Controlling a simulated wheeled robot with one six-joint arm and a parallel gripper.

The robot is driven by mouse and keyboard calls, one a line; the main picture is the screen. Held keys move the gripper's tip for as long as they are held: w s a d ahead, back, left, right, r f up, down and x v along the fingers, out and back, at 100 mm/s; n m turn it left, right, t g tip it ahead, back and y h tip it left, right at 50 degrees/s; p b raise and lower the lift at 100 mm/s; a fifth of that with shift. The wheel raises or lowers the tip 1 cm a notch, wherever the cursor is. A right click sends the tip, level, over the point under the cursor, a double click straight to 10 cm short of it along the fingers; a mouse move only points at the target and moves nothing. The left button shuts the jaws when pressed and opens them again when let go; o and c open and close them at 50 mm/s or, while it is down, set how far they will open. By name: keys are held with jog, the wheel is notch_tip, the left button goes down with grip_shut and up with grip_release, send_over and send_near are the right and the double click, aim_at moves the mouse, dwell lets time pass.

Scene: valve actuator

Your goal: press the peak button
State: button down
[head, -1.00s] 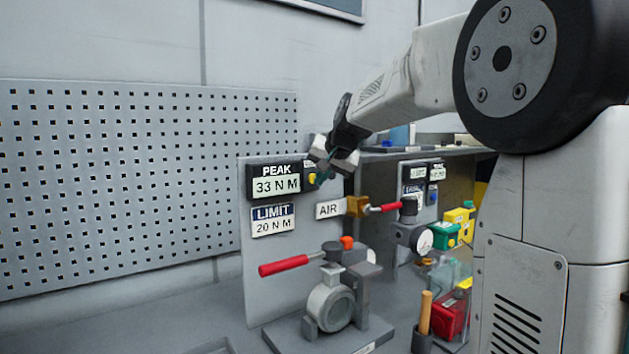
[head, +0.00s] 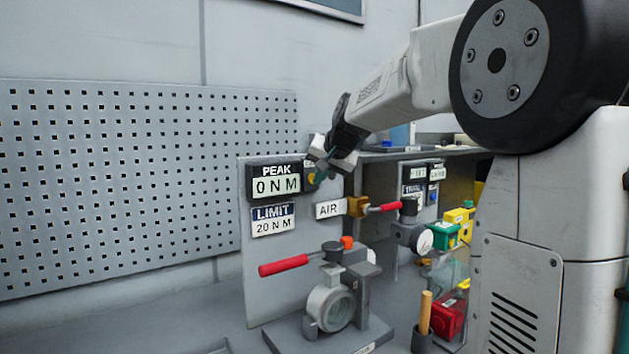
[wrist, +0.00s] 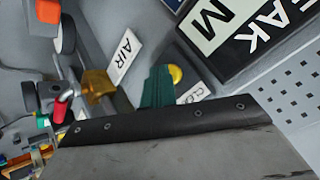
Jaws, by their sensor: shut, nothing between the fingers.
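The peak display (head: 275,183) is a black box on the grey panel and reads 0 N M. A round yellow button (head: 311,179) sits at its right edge, partly covered by my gripper. In the wrist view the yellow button (wrist: 175,74) shows beside the teal fingers. My gripper (head: 321,173) is shut and empty, with its fingertips at the button. It also shows in the wrist view (wrist: 158,88). I cannot tell from the frames whether the fingertips touch the button or stand just off it.
A limit display (head: 272,220) reading 20 N M is below. An AIR label (head: 329,209) and a red-handled air valve (head: 385,208) are to the lower right. A grey valve with a red lever (head: 284,265) stands below. A pegboard (head: 140,180) fills the left.

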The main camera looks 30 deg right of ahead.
jog(key=shift+s, duration=0.85)
jog(key=shift+s, duration=0.1)
jog(key=s, duration=0.4)
jog(key=shift+s+d, duration=0.1)
jog(key=shift+s, duration=0.3)
dwell(0.3)
jog(key=s+a+f+n+g, duration=0.2)
jog(key=s+a+f, duration=0.4)
jog(key=s, duration=0.5)
jog(key=s+a+f+n+g, duration=0.3)
jog(key=s+a+f, duration=0.3)
jog(key=s, duration=0.5)
jog(key=s+a+f+n+g, duration=0.2)
jog(key=s+a+f, duration=0.4)
jog(key=s, duration=0.5)
jog(key=shift+a+f+n+g+y, duration=0.3)
jog(key=shift+a+f+n, duration=0.1)
jog(key=shift+a+n, duration=0.2)
